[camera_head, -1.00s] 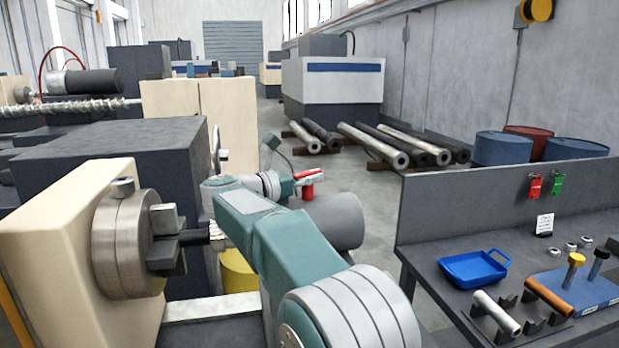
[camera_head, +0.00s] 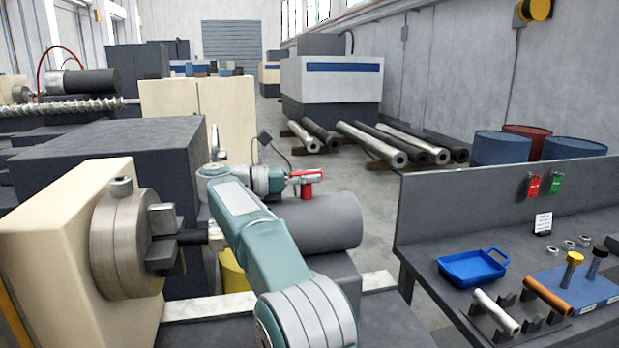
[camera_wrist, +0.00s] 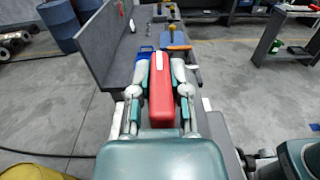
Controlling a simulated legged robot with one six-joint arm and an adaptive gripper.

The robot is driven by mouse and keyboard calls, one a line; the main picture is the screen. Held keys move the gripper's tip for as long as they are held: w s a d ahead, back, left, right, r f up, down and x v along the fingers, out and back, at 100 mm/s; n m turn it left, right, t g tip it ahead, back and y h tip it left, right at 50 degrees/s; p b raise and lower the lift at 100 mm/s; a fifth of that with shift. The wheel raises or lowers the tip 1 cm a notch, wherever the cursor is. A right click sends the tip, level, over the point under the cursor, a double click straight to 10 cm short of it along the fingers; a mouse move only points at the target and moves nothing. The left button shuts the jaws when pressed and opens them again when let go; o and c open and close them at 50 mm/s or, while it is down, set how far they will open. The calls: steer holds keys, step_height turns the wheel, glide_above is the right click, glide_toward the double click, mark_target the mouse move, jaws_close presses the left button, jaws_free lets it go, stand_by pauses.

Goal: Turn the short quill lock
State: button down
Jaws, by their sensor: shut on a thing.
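A red handle shows in the wrist view (camera_wrist: 160,92), with a pale strip near its far end. I take it to be the short quill lock. In the head view it is a small red piece (camera_head: 307,190) above the large grey cylinder (camera_head: 325,222) of the machine. My gripper (camera_wrist: 160,70) has one finger along each side of the red handle and is shut on it. In the head view my gripper (camera_head: 308,176) is small, at the far end of my arm. How the handle joins the machine is hidden.
A chuck with dark jaws (camera_head: 128,240) is at left, in line with the cylinder. A bench with a blue tray (camera_head: 473,268), rods and a blue block (camera_head: 578,290) stands at right. A yellow container (camera_head: 232,272) sits behind my arm. Open floor lies beyond.

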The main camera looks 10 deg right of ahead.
steer(key=shift+r, duration=0.1)
steer(key=c, duration=0.6)
jaws_free()
steer(key=shift+w, duration=0.1)
steer(key=shift+c, duration=0.2)
steer(key=shift+o, duration=0.2)
steer(key=shift+a, duration=0.15)
steer(key=shift+n+t, duration=0.3)
steer(key=shift+t, duration=0.2)
